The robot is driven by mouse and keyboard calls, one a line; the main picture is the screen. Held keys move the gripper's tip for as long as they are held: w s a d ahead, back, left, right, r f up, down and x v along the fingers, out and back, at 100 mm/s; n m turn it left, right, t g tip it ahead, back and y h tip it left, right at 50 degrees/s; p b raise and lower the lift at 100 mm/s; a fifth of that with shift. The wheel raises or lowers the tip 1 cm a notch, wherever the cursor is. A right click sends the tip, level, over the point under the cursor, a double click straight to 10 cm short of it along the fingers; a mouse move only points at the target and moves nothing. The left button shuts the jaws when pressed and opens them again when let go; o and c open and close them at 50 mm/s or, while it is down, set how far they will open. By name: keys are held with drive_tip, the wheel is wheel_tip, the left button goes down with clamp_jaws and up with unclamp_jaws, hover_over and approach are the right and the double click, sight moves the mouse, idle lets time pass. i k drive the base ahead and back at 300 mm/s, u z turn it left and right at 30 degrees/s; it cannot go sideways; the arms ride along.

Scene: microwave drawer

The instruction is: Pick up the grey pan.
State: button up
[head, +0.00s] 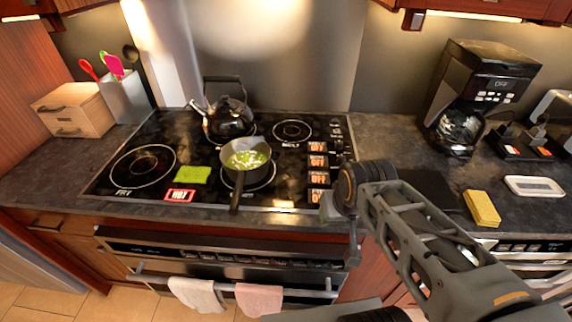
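The grey pan (232,174) sits upright on the front middle burner of the black stovetop (115,192). Something yellow-green (246,159) lies inside it. Its dark handle (236,195) points toward the front edge of the counter. My gripper (328,207) is at the front right of the stovetop, to the right of the pan and apart from it. My wrist partly hides it, and its fingers do not show clearly enough to tell whether they are open.
A black kettle (228,118) stands behind the pan. A green cloth or sponge (193,175) and a red "HOT" label (179,196) are left of the handle. Orange "OFF" labels (318,162) line the right side. Towels (197,294) hang on the oven handle below.

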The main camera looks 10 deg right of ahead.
sight(243, 177)
drive_tip(key=z, duration=0.05)
drive_tip(key=k, duration=0.5)
drive_tip(key=u, duration=2.4)
drive_tip(key=i, duration=1.6)
drive_tip(key=z, duration=2.95)
